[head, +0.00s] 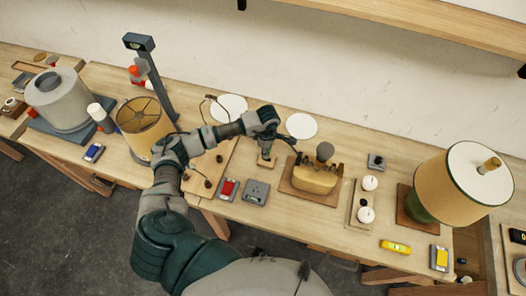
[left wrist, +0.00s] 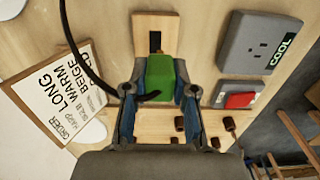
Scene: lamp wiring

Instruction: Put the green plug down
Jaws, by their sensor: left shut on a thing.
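The green plug (left wrist: 160,78) is between the fingers of my left gripper (left wrist: 158,100) in the left wrist view, and the gripper is shut on it. A black cord (left wrist: 75,45) loops past the plug on the left. Just beyond the plug is a small wooden block with a dark slot (left wrist: 155,41); I cannot tell whether the plug touches it. In the head view my left gripper (head: 275,136) is over the middle of the bench, above the small wooden block (head: 266,160). I cannot make out the plug there. My right gripper is not in view.
A grey socket box (head: 256,192) and a red switch (head: 228,188) lie in front of the block. A printed card (left wrist: 62,95) shows in the left wrist view.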

